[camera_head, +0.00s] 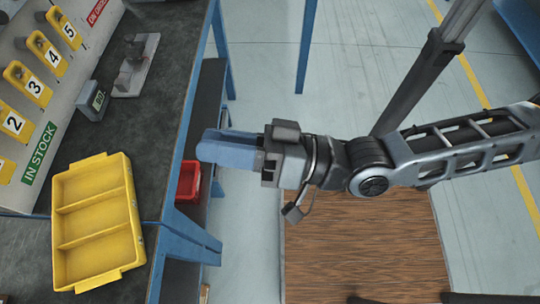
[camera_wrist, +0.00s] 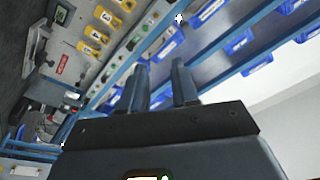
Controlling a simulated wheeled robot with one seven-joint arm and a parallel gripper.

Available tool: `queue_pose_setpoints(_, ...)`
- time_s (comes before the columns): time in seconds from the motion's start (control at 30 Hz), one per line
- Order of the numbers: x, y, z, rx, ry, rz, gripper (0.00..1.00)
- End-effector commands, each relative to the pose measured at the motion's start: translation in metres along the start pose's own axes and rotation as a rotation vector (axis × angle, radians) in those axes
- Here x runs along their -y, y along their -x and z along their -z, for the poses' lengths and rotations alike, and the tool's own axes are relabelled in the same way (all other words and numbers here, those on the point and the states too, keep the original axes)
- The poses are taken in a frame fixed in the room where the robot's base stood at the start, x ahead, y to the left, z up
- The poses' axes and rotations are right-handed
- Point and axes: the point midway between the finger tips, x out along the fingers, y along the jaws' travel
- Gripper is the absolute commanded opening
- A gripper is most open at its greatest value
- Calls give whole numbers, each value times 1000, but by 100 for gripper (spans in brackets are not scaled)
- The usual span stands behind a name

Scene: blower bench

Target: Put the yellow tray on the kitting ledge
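The yellow tray (camera_head: 98,222) has three long compartments, which look empty. It lies flat on the dark bench top at the lower left of the head view, partly over a seam in the top. My gripper (camera_head: 203,150) is out past the bench's right edge, to the upper right of the tray and clear of it. In the wrist view its two blue-grey fingers (camera_wrist: 158,75) stand apart with nothing between them, so it is open. I cannot tell which surface is the kitting ledge. The tray is not clear in the wrist view.
A board with numbered yellow tags (camera_head: 38,88) stands along the bench's left side. A small grey box (camera_head: 93,101) and a grey fixture (camera_head: 136,68) sit on the bench. A red bin (camera_head: 188,181) is below the bench edge. Blue bins (camera_wrist: 240,42) hang on rails.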

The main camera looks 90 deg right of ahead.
Motion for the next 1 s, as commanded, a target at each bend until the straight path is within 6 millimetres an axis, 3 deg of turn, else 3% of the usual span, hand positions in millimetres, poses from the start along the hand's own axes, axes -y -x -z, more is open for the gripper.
queue_pose_setpoints(0.1,-4,33,-12,205,303,-47,30)
queue_pose_setpoints(0.3,-13,66,-21,413,591,-76,30)
queue_pose_setpoints(1.0,-15,71,-22,446,635,-78,30)
